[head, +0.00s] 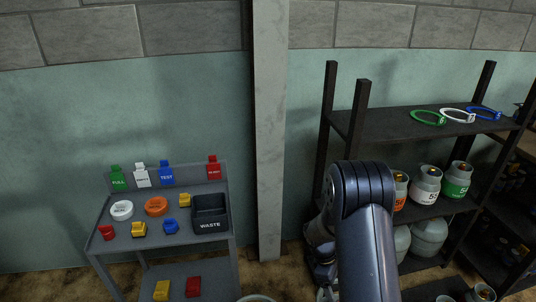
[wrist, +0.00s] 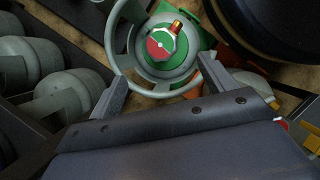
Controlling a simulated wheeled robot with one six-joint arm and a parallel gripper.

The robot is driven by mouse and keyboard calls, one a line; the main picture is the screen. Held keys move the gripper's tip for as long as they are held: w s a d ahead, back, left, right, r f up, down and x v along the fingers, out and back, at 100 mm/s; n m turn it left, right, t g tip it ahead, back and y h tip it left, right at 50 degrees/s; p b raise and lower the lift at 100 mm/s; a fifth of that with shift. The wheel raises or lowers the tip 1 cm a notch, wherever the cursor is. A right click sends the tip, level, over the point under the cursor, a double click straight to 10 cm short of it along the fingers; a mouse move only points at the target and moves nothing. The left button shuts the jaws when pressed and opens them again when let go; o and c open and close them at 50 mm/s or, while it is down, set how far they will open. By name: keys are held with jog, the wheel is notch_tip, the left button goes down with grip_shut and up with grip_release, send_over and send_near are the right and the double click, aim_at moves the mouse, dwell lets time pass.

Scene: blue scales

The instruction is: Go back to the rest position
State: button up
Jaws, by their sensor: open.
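My gripper (wrist: 163,70) is open in the wrist view, with one finger at each side of the near rim of a gas cylinder's round grey collar. The cylinder (wrist: 150,82) has a green and red valve cap (wrist: 168,46) with a brass outlet in its middle. I cannot tell whether the fingers touch the collar. Nothing is seen clamped between them. In the head view my dark arm stands right of centre, and the gripper's fingers are hidden.
A grey bench (head: 108,243) at left holds coloured tags, caps, small blocks and a black WASTE bin (head: 210,214). A dark shelf (head: 385,122) at right carries rings and several cylinders (head: 425,186). A pillar (head: 270,130) stands between them. More cylinders (wrist: 68,86) lie left in the wrist view.

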jog(key=b+x, duration=0.4)
jog(key=x, duration=0.6)
jog(key=shift+f, duration=0.2)
jog(key=shift+d+f+m, duration=0.1)
jog(key=shift+f+m, duration=0.1)
jog(key=shift+m, duration=0.1)
jog(key=m+g+y, duration=0.1)
jog(key=m, duration=0.2)
jog(key=m+y, duration=0.1)
jog(key=m, duration=0.2)
jog(key=shift+w+d+g, duration=0.1)
jog(key=shift+g, duration=0.3)
jog(key=m+y, duration=0.1)
jog(key=m, duration=0.2)
jog(key=m+y+b, duration=0.1)
jog(key=m, duration=0.2)
jog(key=shift+d+r+g, duration=0.1)
jog(key=shift+d+g, duration=0.1)
jog(key=shift+g, duration=0.1)
jog(key=m+y, duration=0.2)
jog(key=m, duration=0.3)
jog(key=shift+d, duration=0.1)
jog(key=m+t+y, duration=0.1)
jog(key=m, duration=0.3)
jog(key=shift+d+t+b, duration=0.1)
jog(key=shift+t+b, duration=0.25)
jog(key=shift+t, duration=0.05)
jog(key=shift+m+t+y, duration=0.4)
jog(key=shift+m, duration=1.1)
jog(key=shift+r, duration=0.15)
